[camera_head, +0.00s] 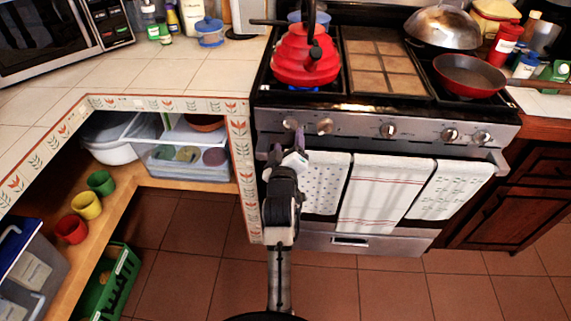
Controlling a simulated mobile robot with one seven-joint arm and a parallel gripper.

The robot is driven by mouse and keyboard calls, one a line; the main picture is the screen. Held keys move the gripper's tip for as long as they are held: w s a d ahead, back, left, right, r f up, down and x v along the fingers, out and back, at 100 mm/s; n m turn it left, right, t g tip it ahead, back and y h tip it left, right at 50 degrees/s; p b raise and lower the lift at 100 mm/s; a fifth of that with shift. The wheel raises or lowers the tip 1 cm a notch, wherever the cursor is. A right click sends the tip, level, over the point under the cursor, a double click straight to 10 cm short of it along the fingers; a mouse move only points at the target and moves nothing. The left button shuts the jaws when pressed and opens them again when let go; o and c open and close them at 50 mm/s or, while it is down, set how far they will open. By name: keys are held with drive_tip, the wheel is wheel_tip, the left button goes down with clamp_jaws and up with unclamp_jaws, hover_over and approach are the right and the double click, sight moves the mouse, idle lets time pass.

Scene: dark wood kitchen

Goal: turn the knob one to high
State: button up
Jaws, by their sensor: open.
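The stove's silver front panel (420,133) carries a row of several knobs. The leftmost knob (290,123) is at the panel's left end, and a second knob (324,127) is just to its right. My gripper (287,143) is open and empty. It is just below and in front of the leftmost knob in the picture. I cannot tell whether it touches the knob, and the knob's pointer direction is too small to read. A red kettle (305,58) sits on the left burner, with a bluish glow under it.
Patterned towels (385,190) hang from the oven handle (480,158), right of my arm. A tiled counter (170,75) with open shelves adjoins the stove's left side. A red pan (468,75) and a domed lid (443,27) are at the stove's right. The tiled floor (400,292) in front is clear.

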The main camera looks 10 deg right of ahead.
drive_tip(key=b+v, duration=0.1)
drive_tip(key=v, duration=0.7)
drive_tip(key=shift+r, duration=0.1)
